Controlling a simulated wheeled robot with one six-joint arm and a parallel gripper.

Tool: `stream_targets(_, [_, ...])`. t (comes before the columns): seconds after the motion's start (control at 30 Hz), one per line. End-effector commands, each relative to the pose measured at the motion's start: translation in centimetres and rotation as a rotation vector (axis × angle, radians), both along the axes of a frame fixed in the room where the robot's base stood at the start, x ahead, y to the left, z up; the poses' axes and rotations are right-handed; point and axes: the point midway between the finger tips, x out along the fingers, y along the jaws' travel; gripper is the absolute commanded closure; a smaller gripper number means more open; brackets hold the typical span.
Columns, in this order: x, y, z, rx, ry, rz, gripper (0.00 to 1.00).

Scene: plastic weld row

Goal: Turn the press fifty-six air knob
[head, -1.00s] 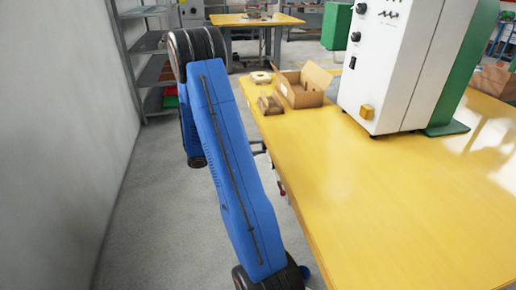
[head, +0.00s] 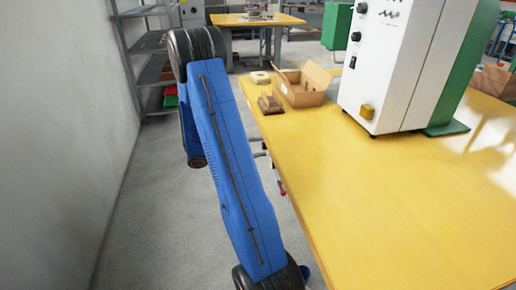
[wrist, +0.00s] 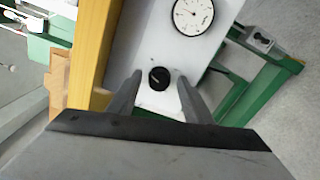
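A round black knob (wrist: 159,78) with a pale pointer mark sits on a white panel in the wrist view, below a round white pressure gauge (wrist: 193,14). My gripper (wrist: 158,82) is open, with its two grey fingers on either side of the knob and a visible gap to it on each side. I cannot tell how far the fingertips are from the panel. In the head view my blue arm is in front, and the gripper and this knob are not visible there.
A yellow table (head: 380,215) carries a white control cabinet (head: 395,70) and an open cardboard box (head: 303,88). Green frame parts (wrist: 262,85) stand right of the panel in the wrist view. Grey shelves (head: 152,50) stand at the back left; bare floor lies left of my arm.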

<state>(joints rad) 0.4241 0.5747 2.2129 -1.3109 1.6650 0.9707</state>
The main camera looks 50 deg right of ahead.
Motion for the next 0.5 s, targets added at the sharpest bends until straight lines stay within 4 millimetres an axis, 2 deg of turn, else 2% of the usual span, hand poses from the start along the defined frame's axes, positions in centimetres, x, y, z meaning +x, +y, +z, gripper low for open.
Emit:
stream_targets(0.27, [0.8,0.8,0.0,-0.001,0.0,0.001,0.54])
stream_targets(0.5, [3.6,4.1,0.0,-0.001,-0.001,0.004,0.54])
